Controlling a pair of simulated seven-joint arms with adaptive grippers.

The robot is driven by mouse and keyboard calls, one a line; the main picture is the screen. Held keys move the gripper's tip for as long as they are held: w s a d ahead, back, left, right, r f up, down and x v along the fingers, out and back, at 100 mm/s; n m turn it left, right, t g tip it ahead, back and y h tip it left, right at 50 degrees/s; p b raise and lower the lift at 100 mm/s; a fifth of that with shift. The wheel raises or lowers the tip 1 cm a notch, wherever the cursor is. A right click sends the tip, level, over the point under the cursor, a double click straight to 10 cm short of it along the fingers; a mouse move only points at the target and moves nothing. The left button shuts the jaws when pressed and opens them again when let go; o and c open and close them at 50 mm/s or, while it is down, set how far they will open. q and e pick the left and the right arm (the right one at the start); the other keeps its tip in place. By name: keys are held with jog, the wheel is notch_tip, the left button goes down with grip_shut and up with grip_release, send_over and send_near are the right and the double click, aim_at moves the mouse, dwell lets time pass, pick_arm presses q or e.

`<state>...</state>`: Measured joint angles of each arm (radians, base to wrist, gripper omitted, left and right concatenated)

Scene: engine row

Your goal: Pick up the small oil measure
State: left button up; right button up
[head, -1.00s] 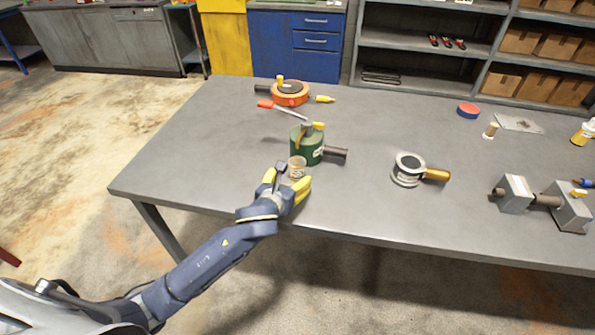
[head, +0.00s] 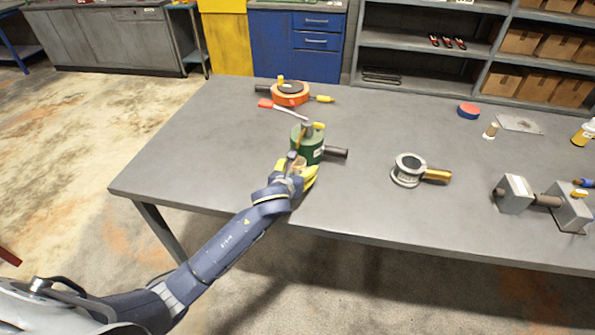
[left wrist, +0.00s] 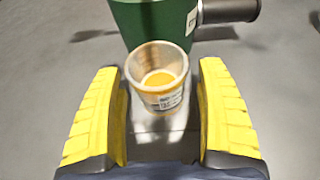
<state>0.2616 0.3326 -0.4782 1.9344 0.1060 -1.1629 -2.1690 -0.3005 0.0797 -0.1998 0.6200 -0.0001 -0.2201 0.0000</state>
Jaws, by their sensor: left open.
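The small oil measure (left wrist: 158,78) is a clear cup with amber oil in it and a printed label. In the left wrist view it stands upright on the table, just in front of a green can. My left gripper (left wrist: 160,115) is open, with one yellow finger to each side of the measure's near part. The measure sits between and slightly beyond the fingertips, and I see gaps on both sides. In the head view my left gripper (head: 297,170) mostly hides the measure. My right gripper is not in view.
The green can (head: 309,143) with a dark side handle stands directly behind the measure. An orange round part (head: 290,97) and a red-handled tool (head: 283,109) lie farther back. A ring with a brass handle (head: 409,168) is to the right. Metal blocks (head: 515,194) stand at the far right.

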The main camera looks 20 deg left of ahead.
pick_arm(q)
jog(key=c, duration=1.5)
jog(key=shift+r, duration=0.15)
